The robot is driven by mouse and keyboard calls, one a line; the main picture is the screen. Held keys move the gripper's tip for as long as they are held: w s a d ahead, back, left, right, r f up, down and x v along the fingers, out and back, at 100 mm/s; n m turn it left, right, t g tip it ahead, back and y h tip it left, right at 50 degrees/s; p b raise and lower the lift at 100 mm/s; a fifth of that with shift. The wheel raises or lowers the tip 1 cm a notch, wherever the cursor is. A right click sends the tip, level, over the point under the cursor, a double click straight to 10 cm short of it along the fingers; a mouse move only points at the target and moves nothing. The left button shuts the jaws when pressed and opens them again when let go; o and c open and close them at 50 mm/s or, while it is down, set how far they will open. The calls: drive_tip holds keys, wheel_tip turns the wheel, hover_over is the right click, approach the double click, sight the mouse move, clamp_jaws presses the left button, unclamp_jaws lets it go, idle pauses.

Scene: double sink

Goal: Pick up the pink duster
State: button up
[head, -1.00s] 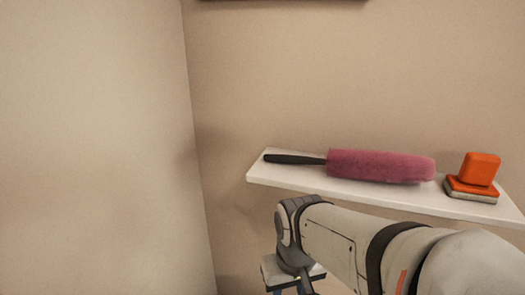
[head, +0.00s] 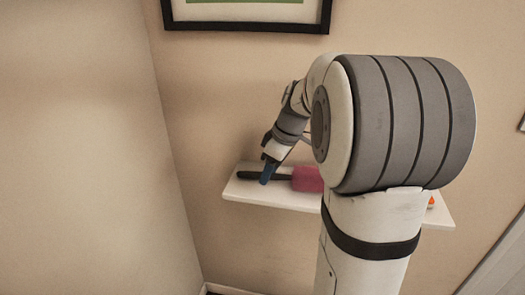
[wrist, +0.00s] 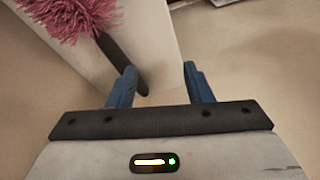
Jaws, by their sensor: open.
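The pink duster (head: 308,179) lies on a white wall shelf in the head view, its black handle (head: 245,175) pointing left. My arm hides much of its pink head. In the wrist view the fluffy pink head (wrist: 75,18) is at the upper left, and the black handle (wrist: 125,66) slants down toward my left finger. My gripper (head: 267,172) is at the handle in the head view. In the wrist view my gripper (wrist: 160,82) is open, with blue fingers apart. The handle's end is beside the left finger, partly between the fingers; I cannot tell whether they touch.
The white shelf (head: 265,196) runs along the wall, with a wall corner to its left. A small orange object (head: 431,201) shows on the shelf at right, mostly behind my arm. A black-framed picture (head: 245,27) hangs above.

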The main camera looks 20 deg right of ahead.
drive_tip(key=w+d+n, duration=0.1)
drive_tip(key=w+d+r+p, duration=0.1)
drive_tip(key=w+d, duration=0.1)
drive_tip(key=w+d+r+n, duration=0.1)
drive_tip(key=shift+w+d+r+n+t+y+p, duration=0.15)
drive_tip(key=shift+w+d+n+t+y+p, duration=0.15)
drive_tip(key=shift+d+y+p, duration=0.1)
drive_tip(key=x, duration=0.5)
drive_tip(key=s+x, duration=0.1)
drive_tip(key=x, duration=0.1)
drive_tip(key=shift+w+a+f+p, duration=0.15)
drive_tip(key=shift+a+f+p, duration=0.1)
drive_tip(key=shift+f+p, duration=0.15)
drive_tip(key=shift+r, duration=0.1)
clamp_jaws()
